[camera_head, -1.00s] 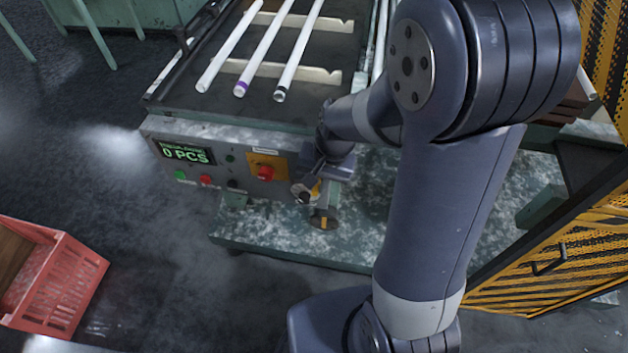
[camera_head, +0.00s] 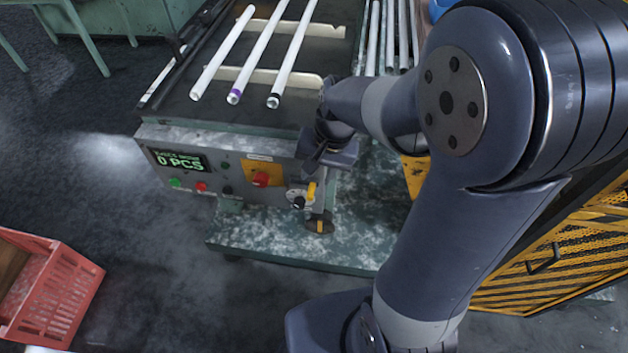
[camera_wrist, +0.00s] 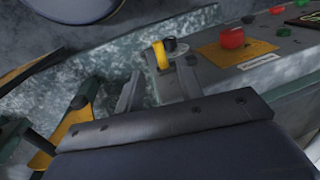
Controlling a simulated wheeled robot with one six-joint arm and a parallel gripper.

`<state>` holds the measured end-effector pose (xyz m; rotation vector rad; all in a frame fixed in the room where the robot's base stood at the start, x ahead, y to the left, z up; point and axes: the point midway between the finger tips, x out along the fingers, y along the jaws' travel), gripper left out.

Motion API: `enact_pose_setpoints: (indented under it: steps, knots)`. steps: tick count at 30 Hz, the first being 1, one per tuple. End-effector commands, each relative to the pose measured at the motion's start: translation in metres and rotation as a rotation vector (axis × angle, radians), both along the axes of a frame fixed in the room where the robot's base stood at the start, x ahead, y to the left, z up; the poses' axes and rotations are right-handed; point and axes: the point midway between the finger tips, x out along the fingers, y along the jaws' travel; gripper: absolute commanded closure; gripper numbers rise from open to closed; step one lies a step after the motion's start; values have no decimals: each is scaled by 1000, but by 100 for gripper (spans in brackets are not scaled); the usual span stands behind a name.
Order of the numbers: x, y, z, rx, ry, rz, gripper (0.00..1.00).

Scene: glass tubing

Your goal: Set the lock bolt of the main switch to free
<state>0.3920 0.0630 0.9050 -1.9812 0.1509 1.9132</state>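The control panel (camera_head: 232,170) on the machine's front carries a red rotary knob (camera_head: 260,179) on a yellow plate, which also shows in the wrist view (camera_wrist: 232,37). Right of it is a yellow lever (camera_head: 311,191) beside a black round knob (camera_head: 298,203). The lever stands roughly upright in the head view. In the wrist view the lever (camera_wrist: 161,56) lies just beyond my gripper (camera_wrist: 160,76), whose two fingers are apart with nothing between them. I cannot tell which part is the lock bolt. In the head view my gripper (camera_head: 318,163) is above the lever, partly hidden.
A display (camera_head: 180,160) reads 0 PCS, with a green button (camera_head: 175,183) and a red button (camera_head: 202,188) below. Glass tubes (camera_head: 265,50) lie above. A red crate (camera_head: 55,295) stands left.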

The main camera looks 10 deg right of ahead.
Motion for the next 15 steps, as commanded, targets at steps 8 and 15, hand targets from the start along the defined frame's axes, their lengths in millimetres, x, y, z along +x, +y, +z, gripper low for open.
enact_pose_setpoints:
  steps: [8,15]
  knots:
    - [-2,-8,40,0,-3,-1,64]
    - [-3,-8,45,0,0,0,64]
